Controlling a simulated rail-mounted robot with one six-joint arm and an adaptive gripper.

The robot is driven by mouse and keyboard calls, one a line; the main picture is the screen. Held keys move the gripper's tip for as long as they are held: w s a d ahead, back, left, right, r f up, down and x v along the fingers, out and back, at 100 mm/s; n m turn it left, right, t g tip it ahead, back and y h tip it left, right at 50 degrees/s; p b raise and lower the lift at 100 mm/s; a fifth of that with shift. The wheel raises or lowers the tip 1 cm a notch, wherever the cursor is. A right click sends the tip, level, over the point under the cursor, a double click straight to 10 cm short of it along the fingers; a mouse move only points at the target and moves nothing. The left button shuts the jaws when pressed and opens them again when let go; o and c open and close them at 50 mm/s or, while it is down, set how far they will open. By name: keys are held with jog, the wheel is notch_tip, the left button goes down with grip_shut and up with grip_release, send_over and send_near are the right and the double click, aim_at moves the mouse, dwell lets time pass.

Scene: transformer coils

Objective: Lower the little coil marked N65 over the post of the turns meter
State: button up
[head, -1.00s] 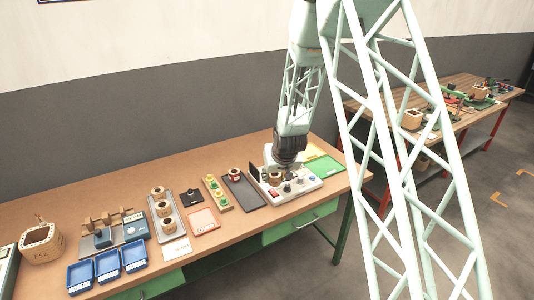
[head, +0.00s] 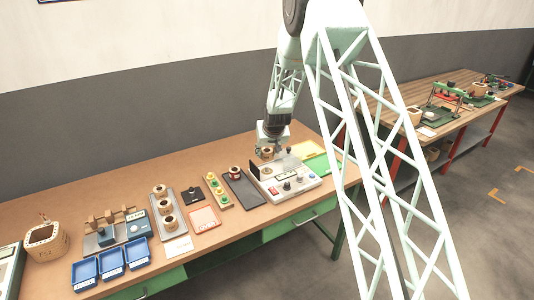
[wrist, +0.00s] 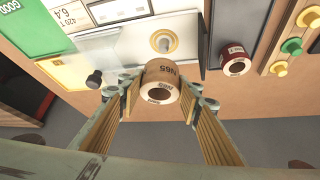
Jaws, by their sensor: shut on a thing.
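The little coil marked N65 (wrist: 160,82), a brown ring with a dark-rimmed hole, is between the fingers of my gripper (wrist: 162,98) in the wrist view. My gripper is shut on it. In the head view my gripper (head: 269,146) holds the coil (head: 267,153) above the back of the turns meter (head: 292,190), a pale box with knobs. In the wrist view the bare metal post (wrist: 164,43) stands in a yellow ring on the pale top of the meter (wrist: 185,22). The coil appears just below the post in that picture, apart from it.
A dark tray (head: 245,194) with a dark red coil (head: 235,172) lies left of the meter. A block with green and yellow pieces (head: 217,191) and a grey tray of coils (head: 171,231) are further left. A green tray (head: 318,165) lies to the right, behind the meter.

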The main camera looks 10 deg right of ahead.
aim_at(267, 160)
jog(key=shift+f, duration=0.2)
jog(key=shift+f+b, duration=1.55)
jog(key=shift+f, duration=0.45)
jog(key=shift+f+b, duration=1.5)
jog(key=shift+b, duration=0.2)
dwell(0.9)
jog(key=o, duration=1)
jog(key=shift+d, duration=0.15)
jog(key=shift+s+a, duration=0.1)
jog(key=shift+a, duration=0.1)
